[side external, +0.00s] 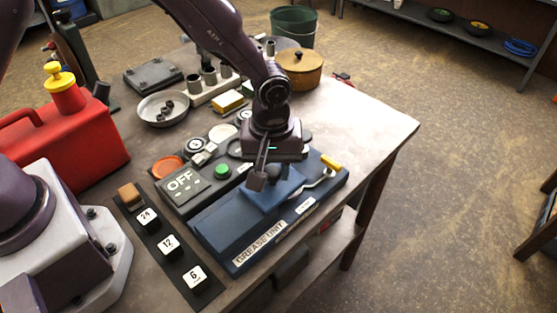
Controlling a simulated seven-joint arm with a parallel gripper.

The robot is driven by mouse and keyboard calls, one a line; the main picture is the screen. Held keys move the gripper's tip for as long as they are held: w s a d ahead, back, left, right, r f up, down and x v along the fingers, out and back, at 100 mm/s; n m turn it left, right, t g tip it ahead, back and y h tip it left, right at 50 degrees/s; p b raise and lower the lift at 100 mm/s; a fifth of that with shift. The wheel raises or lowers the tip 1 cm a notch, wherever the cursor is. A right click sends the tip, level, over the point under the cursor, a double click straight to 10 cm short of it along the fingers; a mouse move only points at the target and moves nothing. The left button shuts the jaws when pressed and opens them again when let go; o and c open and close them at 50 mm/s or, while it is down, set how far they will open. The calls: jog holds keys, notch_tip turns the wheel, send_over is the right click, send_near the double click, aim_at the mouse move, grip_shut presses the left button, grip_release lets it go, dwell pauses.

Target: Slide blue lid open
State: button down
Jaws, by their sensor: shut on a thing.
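The blue unit (218,234) labelled "GREASE UNIT" lies flat at the front of the table. A blue lid (265,195) with a raised part sits on top of it, toward its right half. My gripper (266,180) points down over this lid, and its dark fingers are at the raised blue part, shut on it. The fingertips and the exact grip are partly hidden by the gripper body. A metal crank with a yellow handle (330,163) is at the unit's right end.
A dark control panel (195,200) with "OFF", a green button and round dials lies just behind the unit. A strip with keys 24, 12 and 6 (168,243) is at its left. A red fuel can (65,140), a pan (163,107) and a wooden pot (299,68) stand farther back. The table's right end is clear.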

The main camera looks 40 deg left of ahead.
jog(key=s, duration=0.7)
jog(key=shift+s, duration=0.3)
jog(key=c, duration=0.8)
grip_release()
jog(key=shift+r, duration=0.1)
notch_tip(320, 180, up, 13)
jog(key=shift+f, duration=0.1)
jog(key=shift+r, duration=1.5)
dwell(0.4)
